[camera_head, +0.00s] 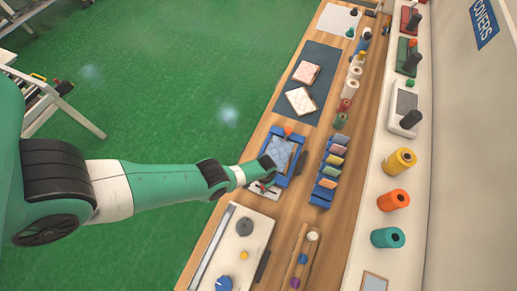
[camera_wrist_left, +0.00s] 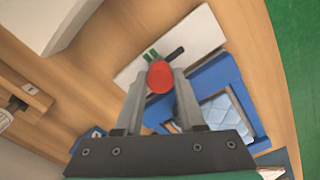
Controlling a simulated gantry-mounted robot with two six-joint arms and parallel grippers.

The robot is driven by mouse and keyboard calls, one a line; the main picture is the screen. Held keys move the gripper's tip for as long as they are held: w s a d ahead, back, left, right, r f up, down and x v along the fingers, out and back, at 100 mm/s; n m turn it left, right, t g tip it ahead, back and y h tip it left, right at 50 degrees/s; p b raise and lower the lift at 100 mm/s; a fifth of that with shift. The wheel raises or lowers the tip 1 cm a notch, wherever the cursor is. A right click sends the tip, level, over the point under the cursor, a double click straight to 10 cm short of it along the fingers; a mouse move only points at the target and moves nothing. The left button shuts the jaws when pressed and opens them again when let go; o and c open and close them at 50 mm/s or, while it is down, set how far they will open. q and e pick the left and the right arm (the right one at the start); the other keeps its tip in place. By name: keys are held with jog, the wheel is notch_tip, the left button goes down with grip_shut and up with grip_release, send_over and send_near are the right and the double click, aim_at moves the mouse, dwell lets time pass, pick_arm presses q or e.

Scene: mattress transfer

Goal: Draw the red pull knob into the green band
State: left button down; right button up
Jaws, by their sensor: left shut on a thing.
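The red pull knob (camera_wrist_left: 160,77) sits between the fingertips of my left gripper (camera_wrist_left: 160,88), which is shut on it. Beyond the knob, a white plate (camera_wrist_left: 198,33) carries small green marks (camera_wrist_left: 151,55) and a dark bar (camera_wrist_left: 174,53). The knob's shaft is hidden, and I cannot tell where the knob stands against the green marks. In the head view my left gripper (camera_head: 266,181) is over the white plate (camera_head: 256,194), at the near end of a blue frame (camera_head: 273,131). My right gripper is not in view.
The blue frame holds a patterned pad (camera_head: 281,153); it also shows in the wrist view (camera_wrist_left: 238,92). A rack of coloured pieces (camera_head: 322,192) stands to its right. A white panel with knobs (camera_head: 233,259) lies nearer. Spools (camera_head: 394,199) line the shelf.

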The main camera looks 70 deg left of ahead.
pick_arm(q)
jog(key=c, duration=0.5)
grip_release()
